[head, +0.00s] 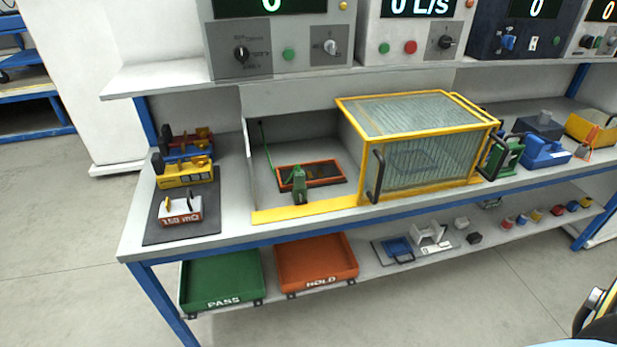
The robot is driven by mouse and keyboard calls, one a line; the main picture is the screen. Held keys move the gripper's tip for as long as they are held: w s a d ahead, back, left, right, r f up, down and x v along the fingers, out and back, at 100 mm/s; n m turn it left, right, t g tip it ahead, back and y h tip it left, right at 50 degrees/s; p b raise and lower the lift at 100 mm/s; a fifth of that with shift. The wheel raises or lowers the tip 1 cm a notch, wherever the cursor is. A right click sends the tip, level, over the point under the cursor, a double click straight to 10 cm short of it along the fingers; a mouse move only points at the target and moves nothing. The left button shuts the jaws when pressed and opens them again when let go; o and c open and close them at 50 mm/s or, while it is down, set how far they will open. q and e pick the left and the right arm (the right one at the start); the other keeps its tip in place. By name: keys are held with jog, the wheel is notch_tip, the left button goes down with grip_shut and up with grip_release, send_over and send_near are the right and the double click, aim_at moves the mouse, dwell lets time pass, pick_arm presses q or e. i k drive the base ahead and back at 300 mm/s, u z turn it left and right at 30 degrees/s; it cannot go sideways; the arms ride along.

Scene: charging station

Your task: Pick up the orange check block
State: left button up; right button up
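A dark mat (152,234) at the left end of the bench holds a row of check blocks with upright handles. The rearmost block (180,139) looks red-orange and is partly hidden. A blue block (180,153) and a yellow block (185,174) stand in front of it. The nearest block (181,209) is white with a red-orange front label reading 150 mΩ. Which one is the orange check block is not certain from this view. Neither gripper's fingertips show; only a dark and silver part, probably mine, is at the lower right edge.
A yellow-framed clear cover (425,160) stands mid-bench beside an orange-rimmed dark plate (325,173) with a green clamp (299,185). Instruments (283,45) line the shelf above. A green PASS tray (222,278) and an orange HOLD tray (316,262) sit below.

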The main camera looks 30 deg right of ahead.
aim_at(188, 210)
jog(key=u, duration=0.4)
jog(key=k, duration=0.5)
jog(key=u, duration=1)
jog(key=i, duration=0.55)
jog(key=z, duration=0.8)
jog(key=i, duration=0.85)
jog(key=z, duration=0.95)
